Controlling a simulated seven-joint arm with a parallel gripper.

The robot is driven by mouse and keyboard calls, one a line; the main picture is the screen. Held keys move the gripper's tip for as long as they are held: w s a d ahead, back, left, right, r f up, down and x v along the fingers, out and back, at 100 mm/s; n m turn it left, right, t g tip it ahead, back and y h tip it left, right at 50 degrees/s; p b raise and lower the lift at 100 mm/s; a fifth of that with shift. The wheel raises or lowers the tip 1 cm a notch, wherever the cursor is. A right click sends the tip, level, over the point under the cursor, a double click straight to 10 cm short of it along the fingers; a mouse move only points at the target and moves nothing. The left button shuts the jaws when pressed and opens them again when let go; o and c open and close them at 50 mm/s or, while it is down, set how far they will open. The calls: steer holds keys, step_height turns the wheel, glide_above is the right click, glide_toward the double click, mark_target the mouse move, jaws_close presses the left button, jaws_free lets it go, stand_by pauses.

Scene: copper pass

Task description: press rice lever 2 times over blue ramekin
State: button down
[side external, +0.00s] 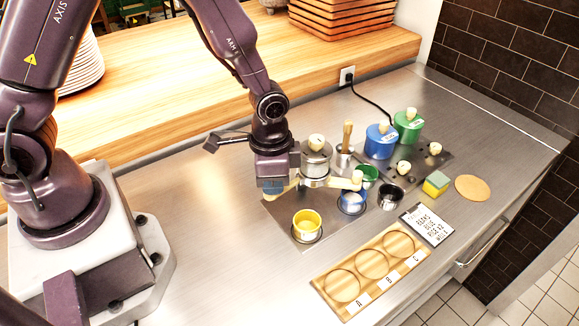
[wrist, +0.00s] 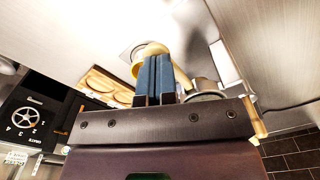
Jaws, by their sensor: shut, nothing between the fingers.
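The blue ramekin (side external: 352,203) stands on the dark metal plate, just right of the silver dispenser (side external: 315,160) with a cream knob on top. A cream arm with a rounded end (side external: 345,182), seemingly its lever, reaches right from the dispenser above the ramekin. My gripper (side external: 272,187) is at the dispenser's left, pointing down, its blue fingers together and empty. A cream piece shows beside the fingertips; contact cannot be told. In the wrist view the shut blue fingers (wrist: 155,78) have a pale rounded piece behind their tips. The ramekin's inside is not clear.
A yellow ramekin (side external: 307,223) stands in front, a green one (side external: 368,175) behind. A metal cup (side external: 390,196), blue canister (side external: 380,142), green canister (side external: 408,127) and sponge (side external: 436,183) are to the right. A wooden board (side external: 325,284) and note card (side external: 428,224) lie in front.

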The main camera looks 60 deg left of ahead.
steer(key=shift+r, duration=2.35)
steer(key=shift+r, duration=0.1)
step_height(320, 180, up, 5)
steer(key=shift+f, duration=0.1)
steer(key=s+a+r+n+t, duration=0.2)
steer(key=s+a+r+n, duration=0.1)
steer(key=s+r, duration=0.3)
steer(key=s+a+r+n+t, duration=0.3)
steer(key=s+r, duration=0.3)
steer(key=r, duration=0.4)
steer(key=shift+s+a+r+t, duration=0.15)
steer(key=shift+a+r+t, duration=0.1)
steer(key=shift+t, duration=0.05)
